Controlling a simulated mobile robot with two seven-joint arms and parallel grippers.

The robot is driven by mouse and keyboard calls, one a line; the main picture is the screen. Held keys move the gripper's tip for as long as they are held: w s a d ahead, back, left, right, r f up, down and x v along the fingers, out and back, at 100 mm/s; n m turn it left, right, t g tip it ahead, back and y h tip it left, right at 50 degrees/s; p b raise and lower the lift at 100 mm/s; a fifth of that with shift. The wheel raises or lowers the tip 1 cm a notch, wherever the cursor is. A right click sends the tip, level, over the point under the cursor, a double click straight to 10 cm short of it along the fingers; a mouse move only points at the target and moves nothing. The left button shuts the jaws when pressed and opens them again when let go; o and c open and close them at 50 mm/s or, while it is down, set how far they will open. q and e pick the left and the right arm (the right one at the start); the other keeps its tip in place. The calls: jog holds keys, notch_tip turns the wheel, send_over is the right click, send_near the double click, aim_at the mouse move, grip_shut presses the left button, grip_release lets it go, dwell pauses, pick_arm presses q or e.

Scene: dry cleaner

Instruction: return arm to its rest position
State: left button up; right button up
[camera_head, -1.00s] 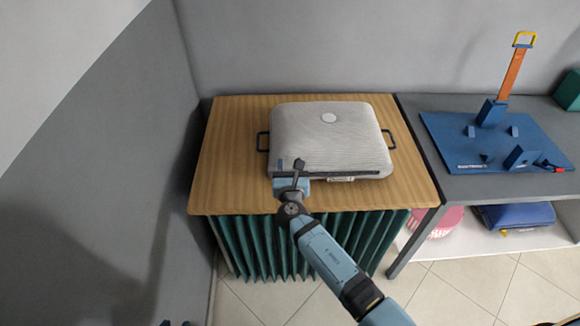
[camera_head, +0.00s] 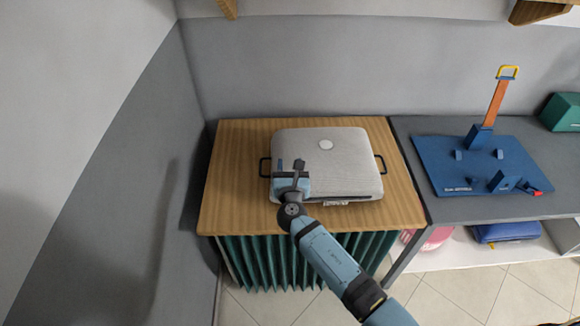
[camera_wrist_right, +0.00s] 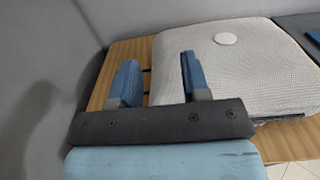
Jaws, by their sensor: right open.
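My right arm reaches up from the bottom of the head view. Its gripper (camera_head: 290,168) is open and empty, in front of the near left part of a grey-white padded case-like thing (camera_head: 345,160). In the right wrist view the two blue fingers of the right gripper (camera_wrist_right: 158,82) stand apart with nothing between them. The padded thing (camera_wrist_right: 240,70) fills the upper right of that view, with a round white spot on top. I cannot tell whether the gripper touches it. My left gripper is not in view.
The padded thing lies on a wooden table (camera_head: 235,190) with dark side handles and a green pleated curtain (camera_head: 262,262) below. A grey wall is close on the left. To the right, a grey counter (camera_head: 410,128) bears a blue board (camera_head: 440,165) with an upright orange post.

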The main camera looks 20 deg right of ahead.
jog(key=s+d+f+m+g+y, duration=0.2)
jog(key=s+f+m, duration=0.4)
jog(key=s+m, duration=0.25)
jog(key=s+d+f+m+g+y, duration=0.2)
jog(key=s+f+m+g, duration=0.1)
jog(key=s+f+m, duration=0.5)
jog(key=s+r+m+g+y, duration=0.1)
jog(key=s+r+m+y, duration=0.1)
jog(key=s+m, duration=1.2)
jog(key=shift+s+r+g+y, duration=0.3)
jog(key=shift+s+y, duration=0.3)
jog(key=shift+s, duration=0.5)
